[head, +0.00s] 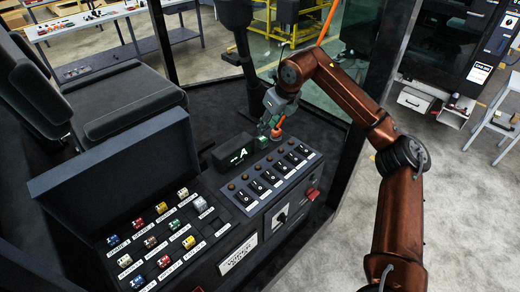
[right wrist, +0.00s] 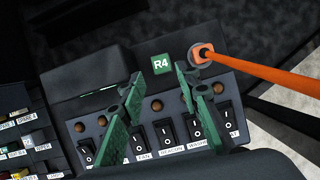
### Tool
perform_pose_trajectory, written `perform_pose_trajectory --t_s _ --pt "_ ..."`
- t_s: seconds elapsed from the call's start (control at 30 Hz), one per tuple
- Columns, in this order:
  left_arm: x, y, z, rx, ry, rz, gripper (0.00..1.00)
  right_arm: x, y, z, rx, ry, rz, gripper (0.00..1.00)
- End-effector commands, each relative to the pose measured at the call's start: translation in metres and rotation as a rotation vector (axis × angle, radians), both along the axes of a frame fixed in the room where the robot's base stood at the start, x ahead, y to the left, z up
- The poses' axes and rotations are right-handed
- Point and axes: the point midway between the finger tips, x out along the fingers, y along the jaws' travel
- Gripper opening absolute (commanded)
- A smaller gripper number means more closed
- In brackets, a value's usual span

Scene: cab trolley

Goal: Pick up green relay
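A green block marked R4 (right wrist: 161,64) sits at the back edge of the switch panel, just ahead of my right fingertips in the right wrist view. In the head view a small green block (head: 263,142) shows beside the black display box, close to my right gripper (head: 272,124). In the right wrist view the two green fingers of my right gripper (right wrist: 159,76) are apart with nothing between them. Another green piece (head: 174,224) sits among the coloured relays in the tray at the lower left. My left gripper is not in view.
A rocker switch panel (head: 268,177) lies below the gripper. A seat (head: 115,98) is at the left.

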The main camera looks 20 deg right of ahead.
Motion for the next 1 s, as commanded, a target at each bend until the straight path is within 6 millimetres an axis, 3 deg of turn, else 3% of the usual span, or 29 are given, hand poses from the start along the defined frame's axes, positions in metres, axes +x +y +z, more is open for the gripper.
perform_pose_trajectory --t_s 0.43,0.7,1.0 --pt "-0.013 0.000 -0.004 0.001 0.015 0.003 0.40 0.011 0.003 -0.037 0.001 0.001 0.000 0.30" --pt "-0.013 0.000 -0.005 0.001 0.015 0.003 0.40 0.022 0.005 -0.074 0.002 0.001 0.001 0.30" --pt "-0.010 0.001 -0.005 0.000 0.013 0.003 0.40 0.024 0.006 -0.077 0.000 0.000 0.000 0.28"
